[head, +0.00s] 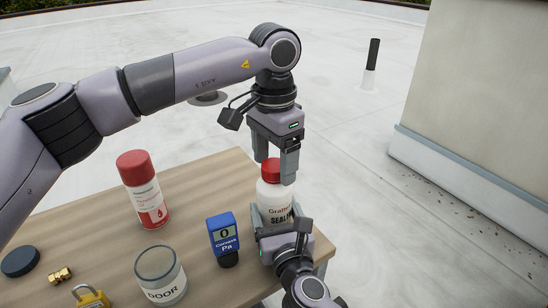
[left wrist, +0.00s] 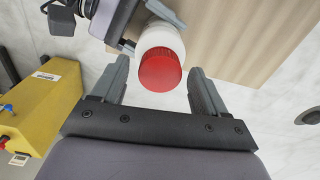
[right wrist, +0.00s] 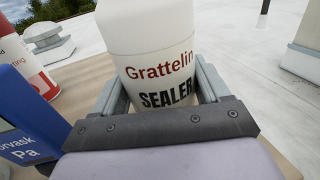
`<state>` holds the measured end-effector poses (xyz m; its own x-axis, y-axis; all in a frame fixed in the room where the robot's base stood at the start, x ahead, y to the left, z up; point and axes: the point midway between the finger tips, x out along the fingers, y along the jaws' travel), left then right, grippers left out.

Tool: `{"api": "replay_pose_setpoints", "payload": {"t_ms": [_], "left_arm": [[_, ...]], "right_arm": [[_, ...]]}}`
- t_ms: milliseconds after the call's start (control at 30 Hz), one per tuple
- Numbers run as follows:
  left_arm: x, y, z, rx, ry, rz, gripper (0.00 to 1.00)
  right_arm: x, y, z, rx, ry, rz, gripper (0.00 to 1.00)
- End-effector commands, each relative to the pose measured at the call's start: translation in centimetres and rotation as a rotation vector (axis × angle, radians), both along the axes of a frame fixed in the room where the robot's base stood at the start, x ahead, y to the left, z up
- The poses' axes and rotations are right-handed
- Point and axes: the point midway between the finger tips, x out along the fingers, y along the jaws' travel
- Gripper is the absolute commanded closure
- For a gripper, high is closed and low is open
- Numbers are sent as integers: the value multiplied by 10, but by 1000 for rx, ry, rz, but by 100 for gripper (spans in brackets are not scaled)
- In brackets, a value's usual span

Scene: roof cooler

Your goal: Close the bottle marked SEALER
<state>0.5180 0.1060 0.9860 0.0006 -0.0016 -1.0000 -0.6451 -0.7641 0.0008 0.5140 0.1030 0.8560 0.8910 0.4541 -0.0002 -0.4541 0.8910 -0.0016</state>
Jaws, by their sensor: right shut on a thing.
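The white bottle (head: 274,203) marked SEALER stands upright at the right edge of the wooden table. Its label, Grattelin SEALER, shows in the right wrist view (right wrist: 152,45). A red cap (head: 271,171) sits on its top; I cannot tell how tight it is. My right gripper (right wrist: 163,82) is shut on the bottle's body, one finger on each side. My left gripper (head: 275,163) points down over the bottle, open. In the left wrist view the red cap (left wrist: 161,71) lies between its fingers, with gaps on both sides.
On the table (head: 205,186) are a red-capped spray can (head: 145,190), a blue gauge (head: 223,236), a glass jar marked DOOR (head: 160,275), a padlock (head: 91,297), a brass fitting (head: 60,275) and a black disc (head: 20,261). A yellow case (left wrist: 40,100) shows in the left wrist view.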

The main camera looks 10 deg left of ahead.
Motion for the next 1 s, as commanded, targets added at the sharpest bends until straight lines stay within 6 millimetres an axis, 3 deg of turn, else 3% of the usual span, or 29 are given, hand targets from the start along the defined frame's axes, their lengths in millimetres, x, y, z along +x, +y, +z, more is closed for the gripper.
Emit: {"api": "replay_pose_setpoints", "payload": {"t_ms": [267,600,1000], "left_arm": [[0,0,5,-1,-2,1,26],[0,0,44,0,-1,1,26],[0,0,45,1,-1,29,30]], "right_arm": [[0,0,-1,-2,1,-1,100],[0,0,-1,-3,1,-1,100],[0,0,-1,-3,1,-1,100]]}}
